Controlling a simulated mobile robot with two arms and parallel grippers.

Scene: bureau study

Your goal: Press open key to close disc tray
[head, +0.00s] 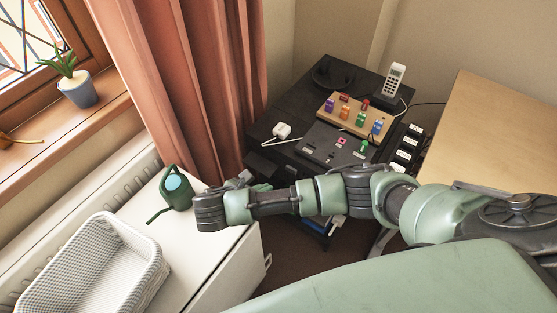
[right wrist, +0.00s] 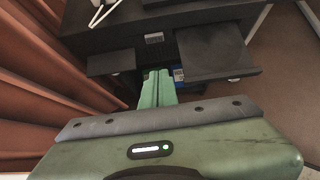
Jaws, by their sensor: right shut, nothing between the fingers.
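A black device stands in the corner; its front (right wrist: 185,30) fills the top of the right wrist view. A flat black disc tray (right wrist: 212,52) with a round recess sticks out on the right of that front. A small grey key or panel (right wrist: 153,39) sits left of the tray; I cannot read its marking. My right gripper (right wrist: 157,75) is shut and empty, its green fingers pointing at the front below the small grey panel. They look apart from it. In the head view my right forearm hides most of the gripper and the tray. My left gripper is not in view.
Another dark flat part (right wrist: 111,63) juts out left of the fingers. A green watering can (head: 175,188) and a white basket (head: 95,262) stand on the white cabinet near my right arm. Colored blocks on a wooden board (head: 350,122) and a phone (head: 394,80) sit on the black top.

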